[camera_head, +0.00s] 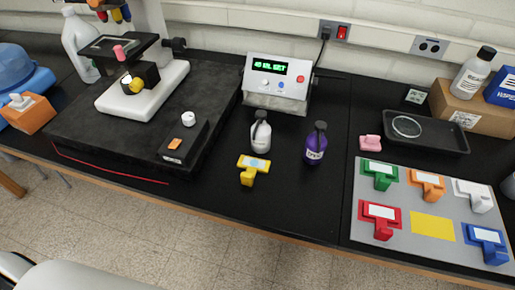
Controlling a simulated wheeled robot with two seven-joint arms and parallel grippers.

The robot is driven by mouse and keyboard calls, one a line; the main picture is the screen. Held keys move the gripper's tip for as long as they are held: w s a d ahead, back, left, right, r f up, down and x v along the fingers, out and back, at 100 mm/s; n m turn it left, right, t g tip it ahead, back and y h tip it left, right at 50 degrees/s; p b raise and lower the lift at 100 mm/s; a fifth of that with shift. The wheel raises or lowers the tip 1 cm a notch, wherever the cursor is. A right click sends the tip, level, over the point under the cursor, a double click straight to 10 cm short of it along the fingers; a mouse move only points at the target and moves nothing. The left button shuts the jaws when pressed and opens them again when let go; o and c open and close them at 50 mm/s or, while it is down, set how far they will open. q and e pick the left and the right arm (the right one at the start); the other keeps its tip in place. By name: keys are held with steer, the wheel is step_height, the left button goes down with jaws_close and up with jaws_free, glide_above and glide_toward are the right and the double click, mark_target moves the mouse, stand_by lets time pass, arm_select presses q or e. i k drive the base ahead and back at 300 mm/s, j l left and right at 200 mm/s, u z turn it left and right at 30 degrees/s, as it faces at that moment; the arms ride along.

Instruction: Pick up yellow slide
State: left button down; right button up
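The yellow slide (252,169) is a yellow T-shaped piece with a pale label on its top bar. It lies on the black bench top near the front edge, just in front of a white bottle with a dark cap (260,134). Nothing is touching it from above. Neither of my grippers shows in this view. A white part at the lower left is probably my own arm.
A grey mat (393,250) at right holds green, orange, white, red and blue pieces and an empty yellow rectangle (433,226). A purple bottle (315,144) stands right of the slide. A microscope (144,80) is at left, a display box (277,83) behind.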

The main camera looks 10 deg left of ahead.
mark_target(253, 165)
steer(key=z, duration=0.6)
steer(key=k+j+z, duration=0.2)
steer(key=j+z, duration=0.15)
steer(key=k+j+z, duration=0.25)
steer(key=z, duration=0.15)
steer(key=k+j+z, duration=0.35)
steer(key=k+j, duration=0.1)
steer(key=k, duration=0.1)
